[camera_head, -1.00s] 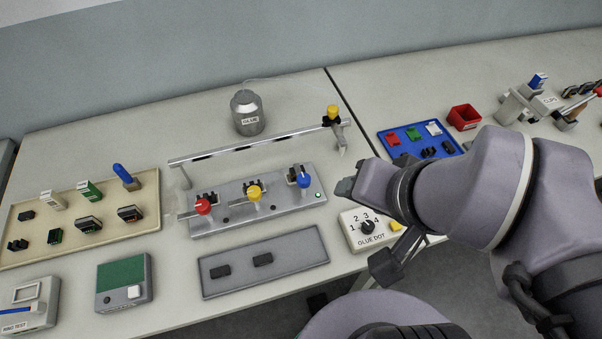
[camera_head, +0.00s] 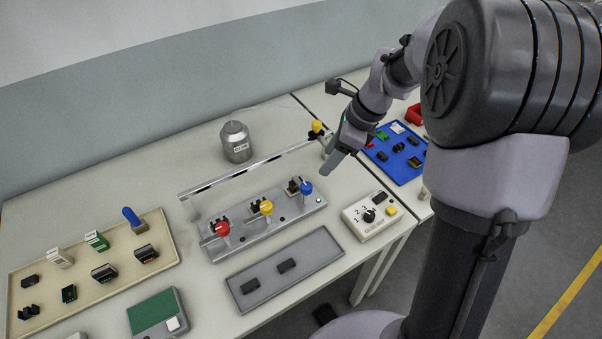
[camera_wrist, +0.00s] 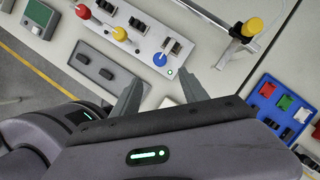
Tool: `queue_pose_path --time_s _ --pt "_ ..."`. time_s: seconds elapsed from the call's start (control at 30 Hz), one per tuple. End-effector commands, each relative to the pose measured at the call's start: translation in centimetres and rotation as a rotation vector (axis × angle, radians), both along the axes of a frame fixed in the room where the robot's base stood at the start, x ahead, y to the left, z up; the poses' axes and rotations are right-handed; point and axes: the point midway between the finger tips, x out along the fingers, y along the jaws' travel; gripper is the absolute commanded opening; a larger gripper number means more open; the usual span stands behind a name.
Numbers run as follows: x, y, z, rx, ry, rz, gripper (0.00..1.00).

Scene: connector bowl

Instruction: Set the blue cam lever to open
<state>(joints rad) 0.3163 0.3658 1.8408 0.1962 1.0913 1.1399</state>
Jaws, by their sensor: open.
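The blue cam lever (camera_head: 306,188) is a blue round knob at the right end of the grey metal fixture (camera_head: 240,243), beside a black connector. It also shows in the wrist view (camera_wrist: 160,59), close beyond the fingers. A small green light (camera_head: 319,200) glows beside it. My gripper (camera_head: 331,168) is above and to the right of the blue lever, apart from it. In the wrist view my gripper (camera_wrist: 163,90) has its two fingers spread with nothing between them. The lever's exact angle is too small to tell.
Red (camera_head: 222,229) and yellow (camera_head: 266,208) knobs stand on the same fixture. A rail with a yellow-topped dispenser (camera_head: 317,127) runs behind. A glue dot box (camera_head: 370,214) is at right, a grey tray (camera_head: 285,270) in front, and a blue tray (camera_head: 405,170) beyond my arm.

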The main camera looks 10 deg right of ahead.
Motion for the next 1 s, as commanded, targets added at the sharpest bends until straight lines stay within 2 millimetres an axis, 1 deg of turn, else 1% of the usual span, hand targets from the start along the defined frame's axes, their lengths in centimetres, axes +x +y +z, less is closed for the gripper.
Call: queue_pose_path --time_s 0.03,0.2,0.3,0.4,0.53,0.8,0.83,0.87,1.0 --pt "0.2 0.6 -2.2 0.002 0.004 0.003 0.52" --pt "1.1 2.4 -6.9 0.000 0.002 0.004 0.52" --pt "1.5 3.3 -9.2 0.000 0.002 0.005 0.52" --pt "1.9 3.9 -10.7 -0.001 0.001 0.004 0.52" --pt "2.1 4.3 -11.7 -0.001 0.000 0.005 0.52" --pt "2.1 4.4 -11.7 -0.002 -0.001 0.005 0.52" --pt "2.1 4.4 -11.7 -0.002 -0.001 0.005 0.48" --pt "2.1 4.4 -11.7 -0.002 -0.001 0.005 0.42" --pt "2.1 4.4 -11.7 -0.002 -0.001 0.005 0.14"
